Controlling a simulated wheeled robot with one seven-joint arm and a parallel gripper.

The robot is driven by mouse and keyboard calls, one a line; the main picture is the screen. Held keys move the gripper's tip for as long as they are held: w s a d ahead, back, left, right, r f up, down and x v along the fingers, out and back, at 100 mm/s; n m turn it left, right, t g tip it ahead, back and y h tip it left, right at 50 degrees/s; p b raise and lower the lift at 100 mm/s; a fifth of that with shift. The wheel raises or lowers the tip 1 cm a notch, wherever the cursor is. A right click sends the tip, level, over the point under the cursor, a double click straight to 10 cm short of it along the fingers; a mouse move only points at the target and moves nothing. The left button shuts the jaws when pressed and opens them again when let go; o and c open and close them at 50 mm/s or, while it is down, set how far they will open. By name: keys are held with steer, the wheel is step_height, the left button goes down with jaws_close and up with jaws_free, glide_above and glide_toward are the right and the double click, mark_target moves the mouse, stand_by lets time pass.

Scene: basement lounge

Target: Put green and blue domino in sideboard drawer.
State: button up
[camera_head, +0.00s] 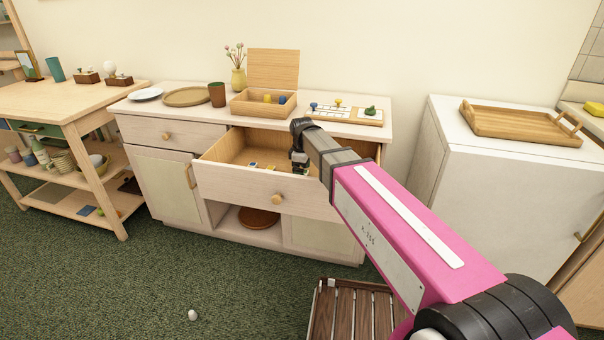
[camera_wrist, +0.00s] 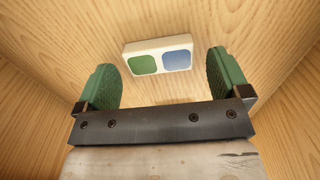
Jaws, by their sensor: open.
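The domino (camera_wrist: 159,54) is white with one green and one blue square. In the wrist view it shows against the pale wood inside the drawer, between and a little beyond my fingertips. My gripper (camera_wrist: 161,76) is open, its green finger pads apart from the domino on both sides. In the head view, the sideboard drawer (camera_head: 238,188) is pulled out, and my gripper (camera_head: 299,160) reaches down into its right part. My gripper and arm hide part of the drawer's right side there. I cannot tell whether the domino rests flat on the drawer floor.
A few small colored pieces (camera_head: 262,167) lie in the drawer. On the sideboard top stand an open wooden box (camera_head: 250,108), a brown cup (camera_head: 217,94), a round tray (camera_head: 187,96) and a game board (camera_head: 345,113). A slatted wooden crate (camera_head: 350,312) stands on the floor in front.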

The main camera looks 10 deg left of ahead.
step_height(320, 180, up, 11)
stand_by(0.4)
stand_by(1.2)
